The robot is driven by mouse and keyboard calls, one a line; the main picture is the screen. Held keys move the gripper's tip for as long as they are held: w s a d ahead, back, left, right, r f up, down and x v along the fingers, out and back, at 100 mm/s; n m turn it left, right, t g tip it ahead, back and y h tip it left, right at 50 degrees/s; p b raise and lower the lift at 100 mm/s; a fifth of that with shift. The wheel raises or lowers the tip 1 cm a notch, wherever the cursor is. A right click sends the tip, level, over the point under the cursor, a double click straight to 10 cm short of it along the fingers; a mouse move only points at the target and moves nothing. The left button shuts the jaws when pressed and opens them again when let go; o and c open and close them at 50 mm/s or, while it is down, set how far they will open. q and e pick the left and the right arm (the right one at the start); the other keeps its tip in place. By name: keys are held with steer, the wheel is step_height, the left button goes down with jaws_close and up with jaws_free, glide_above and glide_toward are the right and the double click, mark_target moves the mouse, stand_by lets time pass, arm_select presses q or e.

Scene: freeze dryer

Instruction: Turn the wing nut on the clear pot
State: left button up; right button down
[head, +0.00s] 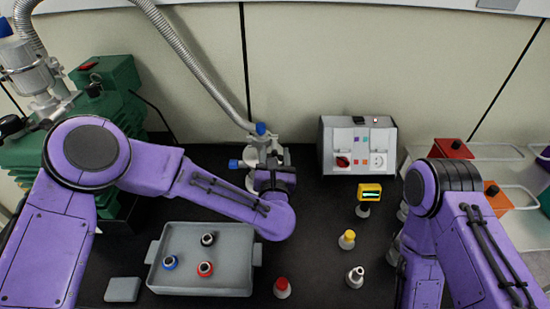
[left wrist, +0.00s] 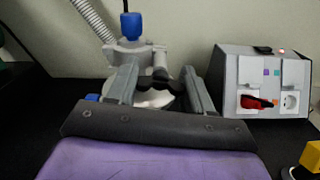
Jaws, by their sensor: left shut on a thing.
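The clear pot (head: 264,146) stands at the back middle of the dark bench, under the end of a ribbed metal hose. It has blue knobs, and it also shows in the left wrist view (left wrist: 128,55). My left gripper (left wrist: 160,83) is at its front, with its two grey fingers closed on the dark wing nut (left wrist: 158,79). In the head view my left wrist and arm hide much of the pot's front and the nut. My right arm stands at the right, with its gripper out of sight.
A grey tray (head: 158,262) with several capped bottles lies at front left. A grey socket box (head: 325,150) stands right of the pot. Small bottles, one red-capped (head: 282,285), stand on the bench at front right. A green pump (head: 105,75) is at left.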

arm_select(q)
steer(key=m+b, duration=0.1)
steer(key=m, duration=0.1)
steer(key=shift+m, duration=0.4)
steer(key=shift+m+b, duration=0.6)
steer(key=shift+m, duration=0.5)
steer(key=shift+r, duration=0.1)
steer(key=o, duration=1.1)
steer(key=shift+c, duration=0.2)
steer(key=shift+s, duration=0.1)
steer(key=s+b, duration=0.3)
steer(key=s, duration=0.7)
steer(key=shift+s, duration=0.25)
